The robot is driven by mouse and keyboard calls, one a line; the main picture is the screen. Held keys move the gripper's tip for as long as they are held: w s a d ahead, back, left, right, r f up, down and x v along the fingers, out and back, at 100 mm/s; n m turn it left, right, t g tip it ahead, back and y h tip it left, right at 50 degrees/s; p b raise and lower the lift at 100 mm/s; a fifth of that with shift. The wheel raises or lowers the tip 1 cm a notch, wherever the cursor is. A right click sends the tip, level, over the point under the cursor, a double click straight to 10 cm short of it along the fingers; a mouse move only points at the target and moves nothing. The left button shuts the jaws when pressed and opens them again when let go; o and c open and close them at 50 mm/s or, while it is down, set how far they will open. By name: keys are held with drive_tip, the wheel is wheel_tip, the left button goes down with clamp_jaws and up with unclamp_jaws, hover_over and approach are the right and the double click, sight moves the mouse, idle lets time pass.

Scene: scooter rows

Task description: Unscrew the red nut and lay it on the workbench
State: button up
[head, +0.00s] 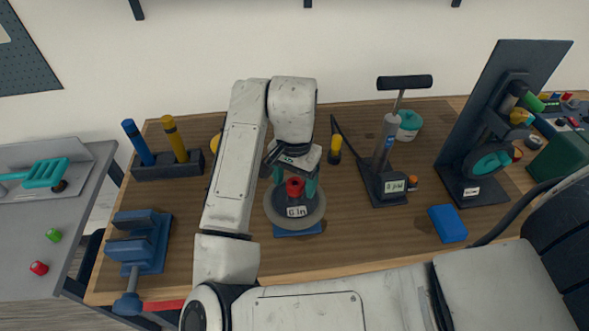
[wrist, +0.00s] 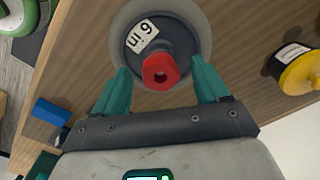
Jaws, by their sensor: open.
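The red nut (head: 295,187) sits on top of a dark hub with a "6 in" label, in the middle of a grey wheel (head: 312,213) on the wooden workbench (head: 340,247). In the wrist view the red nut (wrist: 161,70) shows its hexagonal outline and a dark hole. My gripper (head: 295,180) is above the hub, with its teal fingers on either side of the nut. In the wrist view my gripper (wrist: 162,82) is open, with a clear gap between each finger and the nut.
A pump (head: 388,150) stands to the right of the wheel, with a blue block (head: 447,223) farther right. A blue vise (head: 140,245) and a dark holder (head: 167,166) with two upright handles stand left. Bare bench lies in front of the wheel.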

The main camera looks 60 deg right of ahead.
drive_tip(key=shift+f, duration=0.25)
drive_tip(key=c, duration=1.1)
drive_tip(key=shift+r+n+p, duration=0.15)
drive_tip(key=shift+n+p, duration=0.35)
drive_tip(key=shift+n, duration=0.1)
drive_tip(key=shift+c, duration=0.2)
drive_tip(key=shift+n+p, duration=1.85)
drive_tip(key=shift+n, duration=0.95)
drive_tip(key=n, duration=0.3)
drive_tip(key=shift+n, duration=0.3)
drive_tip(key=n, duration=0.6)
drive_tip(key=shift+w, duration=0.1)
drive_tip(key=n, duration=0.5)
drive_tip(key=shift+a+n, duration=0.1)
drive_tip(key=shift+n, duration=0.2)
